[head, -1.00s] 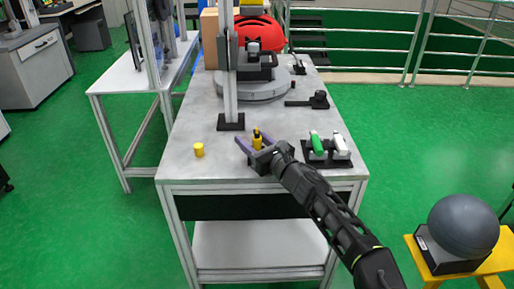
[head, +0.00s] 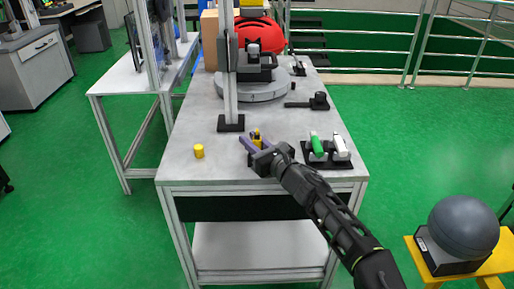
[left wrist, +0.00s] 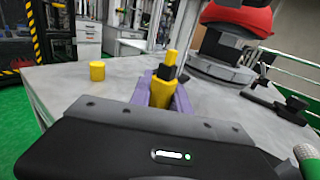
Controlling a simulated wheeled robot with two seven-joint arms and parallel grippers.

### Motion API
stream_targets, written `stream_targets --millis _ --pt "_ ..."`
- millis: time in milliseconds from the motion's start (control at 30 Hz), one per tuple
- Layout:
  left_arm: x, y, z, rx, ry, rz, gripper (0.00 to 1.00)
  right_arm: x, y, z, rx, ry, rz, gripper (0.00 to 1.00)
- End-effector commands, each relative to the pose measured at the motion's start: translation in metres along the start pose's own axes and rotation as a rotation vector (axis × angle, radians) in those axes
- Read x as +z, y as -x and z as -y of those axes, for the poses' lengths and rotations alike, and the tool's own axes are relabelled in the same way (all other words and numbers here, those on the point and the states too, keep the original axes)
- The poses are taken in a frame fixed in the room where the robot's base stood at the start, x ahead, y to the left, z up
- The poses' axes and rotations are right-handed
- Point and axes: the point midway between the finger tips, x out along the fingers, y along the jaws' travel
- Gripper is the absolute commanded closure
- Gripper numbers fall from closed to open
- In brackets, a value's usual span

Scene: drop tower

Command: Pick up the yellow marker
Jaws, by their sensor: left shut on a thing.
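The yellow marker (head: 257,137), yellow with a black band, stands near the table's front edge in the head view. In the left wrist view the marker (left wrist: 161,91) is upright, with a narrow yellow tip above its black part. My left gripper (head: 252,142) has purple fingers, one on each side of the marker, and is shut on it. The gripper's fingers (left wrist: 163,93) show around its lower part in the left wrist view. The marker's foot is hidden, so I cannot tell if it touches the table. My right gripper is not in view.
A short yellow cylinder (head: 198,151) stands to the left on the grey table (head: 193,172). A black rack (head: 327,160) with green and white handled items is on the right. An upright metal post (head: 231,90) and a round grey base (head: 250,91) stand behind.

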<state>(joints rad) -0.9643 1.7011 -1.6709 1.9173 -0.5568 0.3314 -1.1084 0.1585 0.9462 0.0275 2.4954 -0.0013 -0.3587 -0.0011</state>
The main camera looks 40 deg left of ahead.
Motion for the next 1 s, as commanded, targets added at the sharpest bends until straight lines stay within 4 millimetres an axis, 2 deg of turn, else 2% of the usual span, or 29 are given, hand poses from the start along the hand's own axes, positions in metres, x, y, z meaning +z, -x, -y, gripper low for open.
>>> stream_targets --millis 100,400,533,667,1000 --pt "0.0 0.0 0.0 0.0 0.0 0.0 1.0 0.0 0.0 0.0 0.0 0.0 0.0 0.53" --pt "0.0 0.0 0.0 0.0 0.0 0.0 1.0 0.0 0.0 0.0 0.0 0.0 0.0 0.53" --pt "0.007 0.0 0.0 0.0 0.002 0.0 1.0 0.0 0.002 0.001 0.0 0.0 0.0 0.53" --pt "0.024 0.0 0.0 -0.001 0.005 -0.001 1.0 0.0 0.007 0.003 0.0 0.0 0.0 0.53" --pt "0.087 0.0 0.001 -0.001 0.004 -0.001 1.0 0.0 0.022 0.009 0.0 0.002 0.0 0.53"
